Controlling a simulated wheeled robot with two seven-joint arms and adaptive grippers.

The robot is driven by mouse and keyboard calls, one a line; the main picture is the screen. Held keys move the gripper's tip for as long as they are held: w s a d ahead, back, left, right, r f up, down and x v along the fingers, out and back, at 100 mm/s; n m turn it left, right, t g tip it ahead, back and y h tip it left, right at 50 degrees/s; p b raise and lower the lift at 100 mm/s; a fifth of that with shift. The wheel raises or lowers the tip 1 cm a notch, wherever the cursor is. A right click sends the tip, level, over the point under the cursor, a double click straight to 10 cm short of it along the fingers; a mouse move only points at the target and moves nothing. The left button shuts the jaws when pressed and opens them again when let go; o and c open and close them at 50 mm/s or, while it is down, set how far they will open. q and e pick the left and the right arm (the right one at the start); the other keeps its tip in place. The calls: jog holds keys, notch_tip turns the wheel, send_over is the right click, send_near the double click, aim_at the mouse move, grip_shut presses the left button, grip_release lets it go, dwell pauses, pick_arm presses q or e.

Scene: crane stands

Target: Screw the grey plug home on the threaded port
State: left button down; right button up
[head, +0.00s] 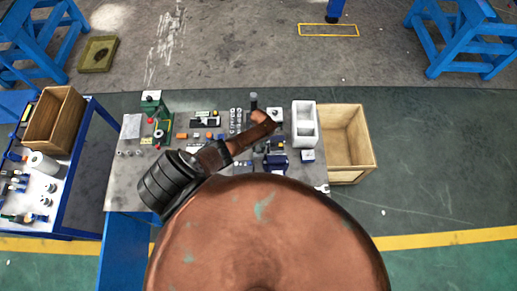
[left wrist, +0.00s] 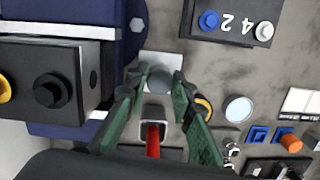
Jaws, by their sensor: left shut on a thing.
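In the left wrist view my left gripper (left wrist: 160,88) has its two green fingers closed in on the round grey plug (left wrist: 160,78), one finger on each side. The plug is seen end-on, in front of a pale plate (left wrist: 163,60). The threaded port is not visible, and I cannot tell whether the plug touches it. In the head view my copper-coloured left arm reaches over the workbench (head: 130,185), but its fingers and the plug cannot be made out. My right gripper is not seen.
In the left wrist view a black box with knobs (left wrist: 50,90) and a dark blue body stand close on the left.

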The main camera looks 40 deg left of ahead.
pick_arm(q)
jog(key=m, duration=0.3)
jog(key=shift+m, duration=0.3)
jog(key=m+y, duration=0.1)
jog(key=m, duration=0.3)
jog(key=shift+m, duration=0.3)
jog(key=m, duration=0.4)
jog(key=shift+m, duration=0.6)
